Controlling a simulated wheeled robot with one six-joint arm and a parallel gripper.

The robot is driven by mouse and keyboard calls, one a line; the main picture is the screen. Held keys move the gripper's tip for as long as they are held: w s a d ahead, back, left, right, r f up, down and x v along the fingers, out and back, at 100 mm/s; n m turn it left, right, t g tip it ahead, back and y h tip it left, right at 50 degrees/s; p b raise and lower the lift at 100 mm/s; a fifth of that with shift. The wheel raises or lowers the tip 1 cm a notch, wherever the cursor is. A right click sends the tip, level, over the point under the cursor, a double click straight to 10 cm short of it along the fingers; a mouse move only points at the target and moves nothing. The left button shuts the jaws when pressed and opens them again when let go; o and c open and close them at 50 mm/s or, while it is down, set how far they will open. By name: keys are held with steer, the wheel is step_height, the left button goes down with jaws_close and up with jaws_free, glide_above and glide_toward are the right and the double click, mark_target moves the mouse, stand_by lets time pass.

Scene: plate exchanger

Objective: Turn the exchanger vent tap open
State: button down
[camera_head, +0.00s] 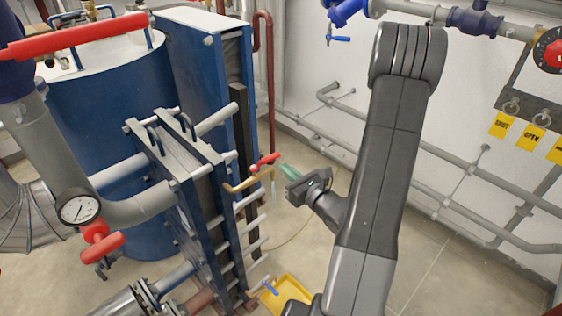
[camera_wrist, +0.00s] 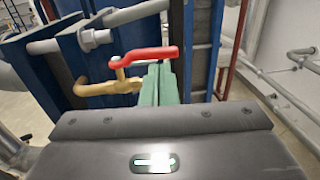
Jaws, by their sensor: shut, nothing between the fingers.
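The vent tap has a red lever (camera_head: 265,162) on a brass pipe (camera_head: 246,181) that comes out of the blue plate exchanger (camera_head: 215,190). In the wrist view the red lever (camera_wrist: 146,57) lies roughly level, running right from its pivot above the brass pipe (camera_wrist: 108,87). My gripper (camera_head: 287,172) is to the right of the tap in the head view, with its green fingers shut and empty. In the wrist view the green fingertips (camera_wrist: 158,80) appear just under the lever's right part; I cannot tell whether they touch it.
A yellow tray (camera_head: 289,290) lies on the floor below the exchanger. A pressure gauge (camera_head: 77,207) and another red-handled valve (camera_head: 101,246) are at left. Grey pipes (camera_head: 440,170) run along the right wall. Yellow tags (camera_head: 530,134) hang at far right. Floor between exchanger and wall looks mostly clear.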

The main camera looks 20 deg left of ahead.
mark_target(276, 158)
steer(key=shift+p+x, duration=0.4)
steer(key=shift+x, duration=1.35)
steer(key=shift+w+a+f+n+g+y+b, duration=0.1)
steer(key=shift+w+a+n+g+y+b, duration=0.2)
steer(key=shift+w+a+n+g+b, duration=0.25)
steer(key=shift+d+b, duration=0.15)
steer(key=shift+b, duration=0.35)
steer(key=shift+w+r, duration=0.1)
steer(key=shift+r, duration=0.25)
steer(key=shift+d+f, duration=0.2)
steer(key=shift+d, duration=0.3)
steer(key=b+v, duration=0.2)
steer(key=v, duration=1.1)
steer(key=shift+d+b, duration=0.2)
steer(key=shift+b, duration=0.1)
